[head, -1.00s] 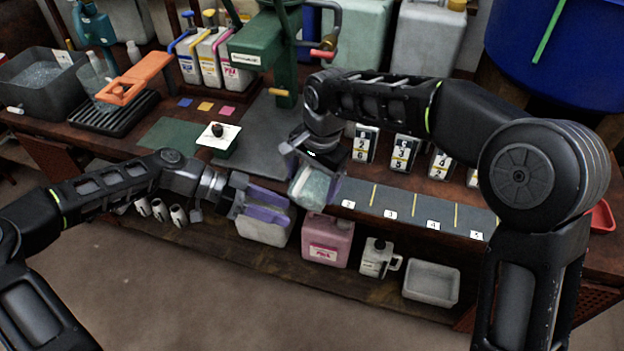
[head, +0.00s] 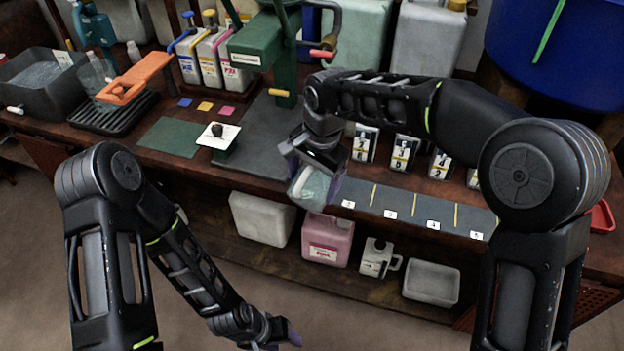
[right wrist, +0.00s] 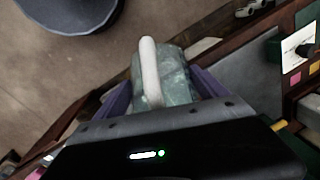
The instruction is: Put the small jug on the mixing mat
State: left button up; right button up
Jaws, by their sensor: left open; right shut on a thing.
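The small jug (head: 310,188) is pale, see-through and greenish; its white handle shows in the right wrist view (right wrist: 150,72). My right gripper (head: 317,180) is shut on it, with purple fingers on both sides, and holds it by the bench's front edge. A large dark grey mat (head: 262,160) lies on the bench under the green machine, just left of the jug. A smaller green mat (head: 170,137) lies further left. No label shows which is the mixing mat. My left gripper (head: 288,338) is open, low at the bottom edge, away from the bench and partly cut off.
A small white-topped block with a dark knob (head: 218,136) stands between the mats. Numbered cards and a marked grey strip (head: 410,208) lie to the right. The shelf below holds a pale canister (head: 262,218), a pink canister (head: 327,240) and a white tub (head: 431,283).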

jog(key=w+d+f+n, duration=0.1)
jog(key=d+n, duration=0.2)
jog(key=d, duration=0.7)
jog(key=shift+d+f+g, duration=0.15)
jog(key=shift+d+g, duration=0.15)
jog(key=shift+d, duration=0.1)
jog(key=d+n, duration=0.1)
jog(key=d, duration=0.2)
jog(key=s+d+f+n, duration=0.1)
jog(key=d, duration=0.2)
jog(key=d+n, duration=0.2)
jog(key=d, duration=0.2)
jog(key=shift+s+f, duration=0.15)
jog(key=shift+f, duration=0.05)
